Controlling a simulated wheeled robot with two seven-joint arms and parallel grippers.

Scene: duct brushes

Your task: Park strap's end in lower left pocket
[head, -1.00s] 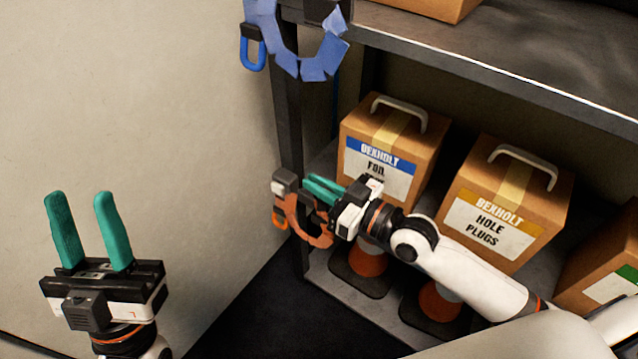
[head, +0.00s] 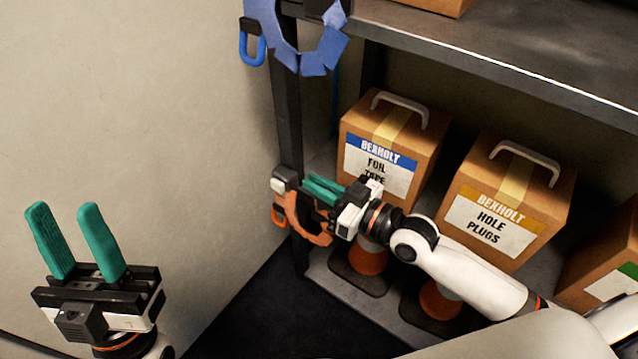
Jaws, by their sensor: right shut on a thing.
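An orange segmented strap (head: 301,222) hangs in a curve at the lower part of the dark rack post. A grey-white piece (head: 282,179) sits at its upper left, and an orange loop (head: 279,215) hangs just below that. My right gripper (head: 311,184) is at the strap, its teal fingers close together and pointing left toward the post. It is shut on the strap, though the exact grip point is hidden. I cannot make out the pocket's opening. My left gripper (head: 67,222) is open and empty, fingers up, in front of the wall at the lower left.
A blue segmented strap (head: 313,63) with a blue loop (head: 252,48) hangs higher on the post (head: 287,120). Cartons labelled foil tape (head: 380,165) and hole plugs (head: 490,220) stand on the lower shelf behind my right arm, near orange cones (head: 369,260). The wall side is clear.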

